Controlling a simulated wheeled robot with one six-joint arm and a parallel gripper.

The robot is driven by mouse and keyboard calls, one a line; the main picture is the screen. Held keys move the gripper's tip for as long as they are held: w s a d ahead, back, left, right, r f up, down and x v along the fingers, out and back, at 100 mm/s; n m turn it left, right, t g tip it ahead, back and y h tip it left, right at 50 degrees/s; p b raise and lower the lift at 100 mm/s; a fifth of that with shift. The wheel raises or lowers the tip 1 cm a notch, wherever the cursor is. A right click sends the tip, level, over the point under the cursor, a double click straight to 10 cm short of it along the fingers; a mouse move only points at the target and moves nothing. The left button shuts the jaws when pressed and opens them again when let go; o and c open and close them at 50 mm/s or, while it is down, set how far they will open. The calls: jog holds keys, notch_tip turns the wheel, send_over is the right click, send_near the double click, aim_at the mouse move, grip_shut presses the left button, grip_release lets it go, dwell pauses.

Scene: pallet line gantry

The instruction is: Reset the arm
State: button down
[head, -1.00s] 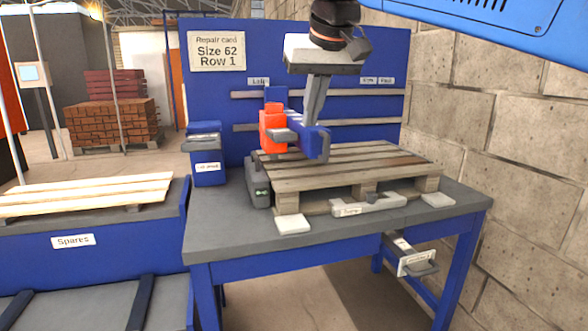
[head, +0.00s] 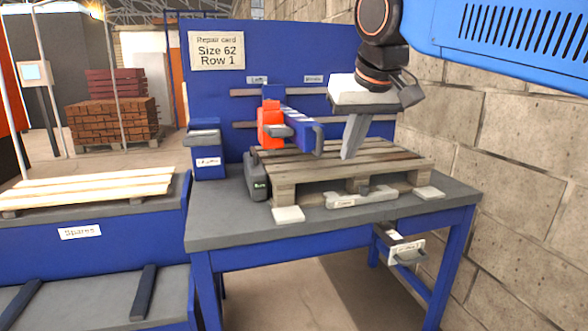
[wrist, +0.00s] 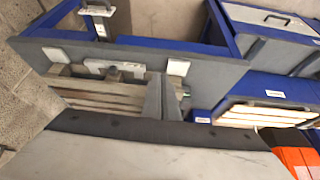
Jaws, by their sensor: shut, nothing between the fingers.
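My gripper (head: 352,140) hangs from the white wrist block, above the back part of the wooden pallet (head: 340,172) on the workbench. Its fingers are together and empty. In the wrist view the gripper (wrist: 163,98) points down over the pallet (wrist: 95,92), with its fingers close together. To its left in the head view, an orange and blue tool (head: 272,127) stands at the pallet's back left, apart from the gripper. My blue arm reaches in from the upper right.
A blue board with a repair card (head: 216,51) stands behind. A stone wall (head: 520,150) is close on the right. Spare planks (head: 85,188) lie on the left.

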jog(key=s+d+f+m, duration=0.1)
jog(key=s+d+f, duration=0.5)
jog(key=f, duration=0.4)
jog(key=s+d+f, duration=0.6)
jog(key=s+f, duration=0.1)
jog(key=f, duration=0.4)
jog(key=s+d+f+m+h, duration=0.1)
jog(key=s+d+f, duration=0.5)
jog(key=f, duration=0.4)
jog(key=shift+s+f+m+g, duration=0.15)
jog(key=shift+f+m+g, duration=0.15)
jog(key=shift+f, duration=0.05)
